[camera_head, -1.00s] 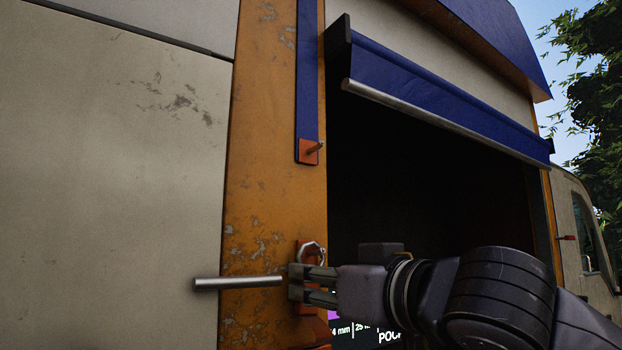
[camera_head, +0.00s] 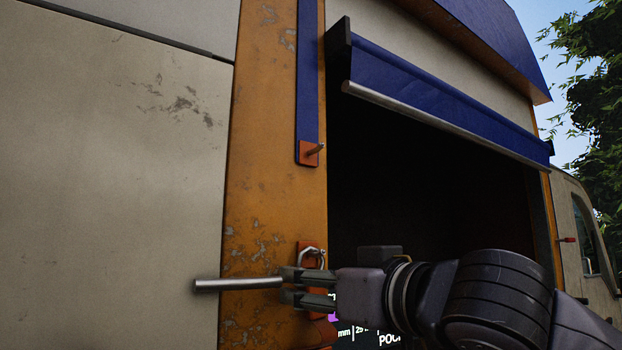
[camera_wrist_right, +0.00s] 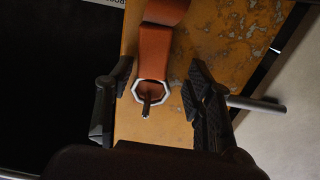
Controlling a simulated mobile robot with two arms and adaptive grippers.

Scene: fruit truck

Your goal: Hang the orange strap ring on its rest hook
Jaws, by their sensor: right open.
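The orange strap (camera_wrist_right: 155,50) ends in a silver octagonal ring (camera_wrist_right: 137,92) in the right wrist view. A short dark hook peg (camera_wrist_right: 146,108) shows inside the ring, which looks to be around it; whether it bears the ring's weight I cannot tell. In the head view the ring (camera_head: 303,254) shows just above my right gripper (camera_head: 283,285), against an orange-red plate. My right gripper (camera_wrist_right: 163,100) is open and empty, with one finger on each side of the ring and apart from it. My left gripper is not in view.
A metal bar (camera_head: 238,284) sticks out beside my right fingertips. A blue strap (camera_head: 307,80) ends at an orange-red tab with a peg (camera_head: 316,148) higher up. The dark truck opening (camera_head: 430,180) lies to the right, under a blue awning (camera_head: 440,95).

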